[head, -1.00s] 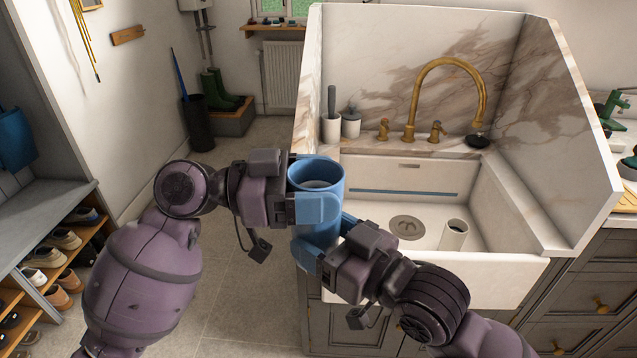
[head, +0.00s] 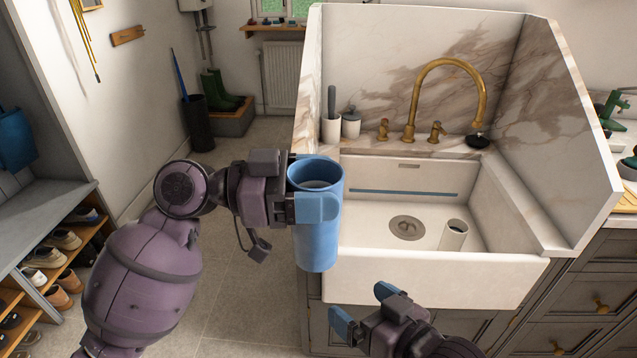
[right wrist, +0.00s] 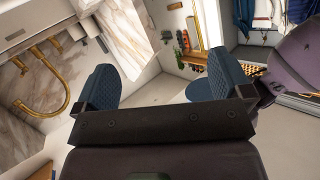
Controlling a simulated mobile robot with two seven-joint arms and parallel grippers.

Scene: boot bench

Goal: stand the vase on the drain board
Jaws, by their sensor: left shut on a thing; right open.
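The vase (head: 318,245) is a tall blue open-topped cylinder, upright in the head view, in front of the sink's left front corner. My left gripper (head: 314,184) is shut on its upper part from the left, with a light blue finger pad across the near side. My right gripper (head: 363,308) is open and empty, below and to the right of the vase and apart from it. Its spread pads also show in the right wrist view (right wrist: 155,85). A pale wooden board (head: 627,202), possibly the drain board, is cut off at the right edge.
The white sink (head: 440,277) holds a pale hollow cylinder (head: 454,236) near a round drain (head: 407,228). A brass tap (head: 413,95) and a tall marble side panel (head: 575,150) rise around it. A shoe shelf (head: 50,250) stands at left. Green items (head: 610,110) are near the board.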

